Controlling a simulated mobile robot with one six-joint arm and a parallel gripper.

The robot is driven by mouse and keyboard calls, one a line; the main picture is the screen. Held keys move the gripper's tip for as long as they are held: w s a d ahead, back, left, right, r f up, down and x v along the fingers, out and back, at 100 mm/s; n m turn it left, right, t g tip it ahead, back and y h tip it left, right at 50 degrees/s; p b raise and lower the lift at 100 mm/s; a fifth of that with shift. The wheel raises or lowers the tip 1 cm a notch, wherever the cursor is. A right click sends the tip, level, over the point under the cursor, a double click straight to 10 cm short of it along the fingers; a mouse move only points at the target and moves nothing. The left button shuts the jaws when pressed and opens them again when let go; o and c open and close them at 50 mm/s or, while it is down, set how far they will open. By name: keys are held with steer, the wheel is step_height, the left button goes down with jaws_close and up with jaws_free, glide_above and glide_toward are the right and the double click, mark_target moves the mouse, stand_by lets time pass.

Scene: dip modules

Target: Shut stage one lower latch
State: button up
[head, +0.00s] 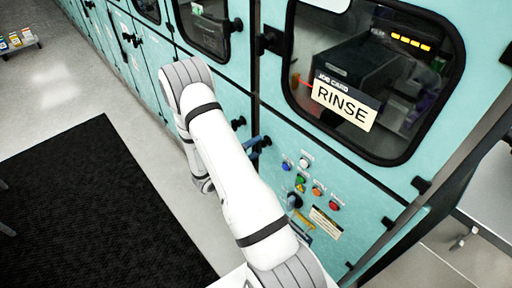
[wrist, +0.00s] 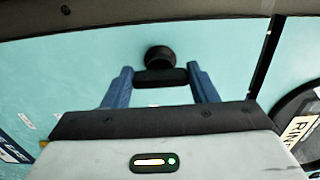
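A dark latch (wrist: 159,57) with a round knob and a short bar stands out from the teal panel in the wrist view. My gripper (wrist: 160,72) has its two blue fingers spread, one on each side of the latch's bar. The bar fills most of the gap; I cannot tell whether the fingers touch it. In the head view, my gripper (head: 258,145) shows only as blue fingertips at the panel, partly hidden behind my white arm. The latch's exact turn is hard to tell.
A window with a RINSE card (head: 345,102) is in the door above right. A black mat (head: 90,200) lies on open floor to the left.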

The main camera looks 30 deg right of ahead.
steer(key=o, duration=0.5)
steer(key=shift+c, duration=0.2)
steer(key=s+a+b, duration=0.1)
steer(key=a+b, duration=0.1)
steer(key=a, duration=0.5)
steer(key=shift+a, duration=0.4)
